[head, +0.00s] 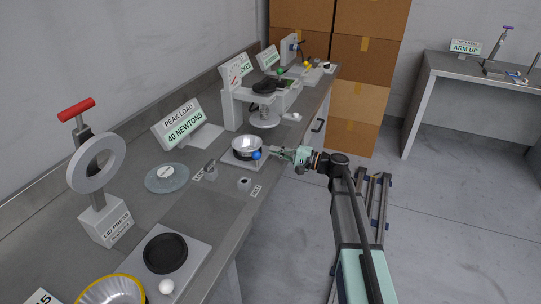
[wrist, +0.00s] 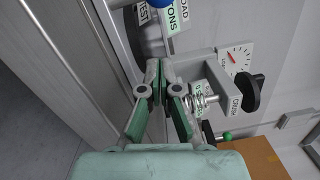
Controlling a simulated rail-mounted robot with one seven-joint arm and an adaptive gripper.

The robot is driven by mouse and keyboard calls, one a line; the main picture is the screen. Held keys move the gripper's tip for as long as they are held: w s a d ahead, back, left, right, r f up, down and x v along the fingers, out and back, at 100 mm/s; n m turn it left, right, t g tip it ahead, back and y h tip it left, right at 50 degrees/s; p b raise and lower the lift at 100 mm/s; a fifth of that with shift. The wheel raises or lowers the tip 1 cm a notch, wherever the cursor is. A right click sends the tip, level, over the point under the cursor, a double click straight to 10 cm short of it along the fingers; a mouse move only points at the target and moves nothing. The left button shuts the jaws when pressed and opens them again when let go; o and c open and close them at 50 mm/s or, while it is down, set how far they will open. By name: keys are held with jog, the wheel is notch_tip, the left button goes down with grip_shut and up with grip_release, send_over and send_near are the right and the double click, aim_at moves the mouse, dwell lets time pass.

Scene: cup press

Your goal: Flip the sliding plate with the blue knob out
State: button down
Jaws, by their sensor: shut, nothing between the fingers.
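The sliding plate (head: 233,162) is a flat grey plate on the bench in the middle of the head view. The blue knob (head: 256,155) is at the plate's front right. My gripper (head: 278,152) is just right of the knob, at the bench's front edge, shut and empty; a small gap seems to part them. In the wrist view the knob (wrist: 160,2) is cut by the top edge, beyond my closed fingertips (wrist: 160,68). The plate's track is mostly hidden.
A press with a dial (head: 236,75) and black handle stands behind the plate. A "40 NEWTONS" sign (head: 185,125) and a lid press (head: 100,200) are to the left.

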jog(key=b+v, duration=0.1)
jog(key=v, duration=0.8)
jog(key=shift+s, duration=0.2)
jog(key=shift+d+r, duration=0.1)
jog(key=shift+d, duration=0.05)
jog(key=s+d+f+n+g+h+p, duration=0.15)
jog(key=s+f+h, duration=0.35)
jog(key=f, duration=0.6)
jog(key=s+f+g+h, duration=0.25)
jog(key=s+f, duration=0.55)
jog(key=f, duration=0.4)
jog(key=s+d+f+g+h, duration=0.1)
jog(key=s+f+g+h, duration=0.15)
jog(key=s+f, duration=0.6)
jog(key=s+d+f+n+g+h+p, duration=0.1)
jog(key=s+f, duration=0.4)
jog(key=s, duration=0.6)
jog(key=s+d+f+n+g+h+p, duration=0.1)
jog(key=s+f+n+g+h, duration=0.1)
jog(key=s, duration=0.9)
jog(key=s+d+f+n+g+h+p, duration=0.1)
jog(key=s+d+f+g+h, duration=0.1)
jog(key=s+f, duration=0.6)
jog(key=s+g+h, duration=0.1)
jog(key=s+h, duration=0.1)
jog(key=s, duration=0.1)
jog(key=shift+n+g, duration=0.35)
jog(key=shift+d, duration=0.1)
